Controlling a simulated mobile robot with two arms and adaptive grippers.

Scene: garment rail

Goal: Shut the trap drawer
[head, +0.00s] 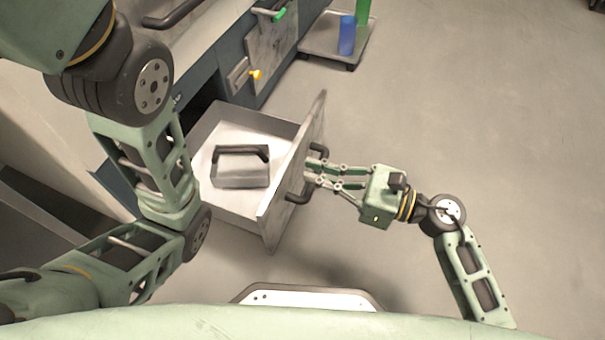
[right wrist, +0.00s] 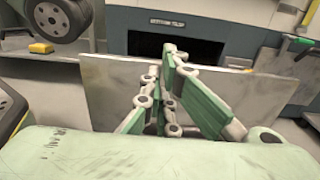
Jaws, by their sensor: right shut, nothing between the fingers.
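The trap drawer (head: 230,125) is pulled out of the cabinet in the head view. The drawer's front panel (head: 310,130) faces right and carries a dark bar handle (head: 297,197). The same panel (right wrist: 110,90) spans the right wrist view, with the dark drawer opening behind it. My right gripper (head: 312,172) is shut and empty at the handle, its fingertips close to the panel; I cannot tell if they touch. It also shows in the right wrist view (right wrist: 165,75). My left arm crosses the left side; its gripper is out of view.
The cabinet (head: 205,70) stands behind, with a green handle (head: 279,15) and a yellow knob (head: 256,75). A cart (head: 322,50) with a blue cylinder (head: 347,35) stands at the top. The floor to the right is clear.

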